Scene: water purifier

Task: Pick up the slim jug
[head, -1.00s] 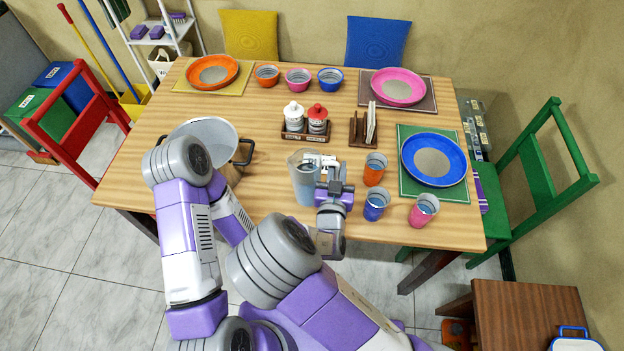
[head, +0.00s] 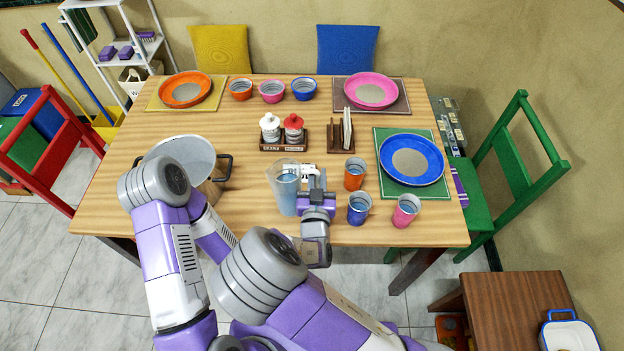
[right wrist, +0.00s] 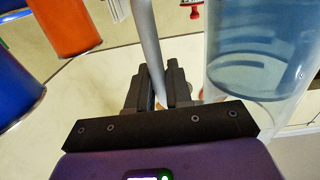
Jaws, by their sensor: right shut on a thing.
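The slim jug (head: 286,192) is a tall clear pitcher with bluish water in it, upright at the front middle of the table. My right gripper (head: 311,174) is at its right side. In the right wrist view the jug (right wrist: 262,50) fills the right, and my right gripper (right wrist: 158,88) is shut on its pale upright handle (right wrist: 147,35). I cannot tell whether the jug's base touches the table. My left arm bends at the front left, but its gripper does not show.
Orange (head: 354,174), blue (head: 359,208) and pink (head: 405,210) cups stand close right of the jug. A large pot (head: 205,158) is to the left. A shaker rack (head: 285,146) and a napkin holder (head: 341,138) stand behind. Bare wood lies between pot and jug.

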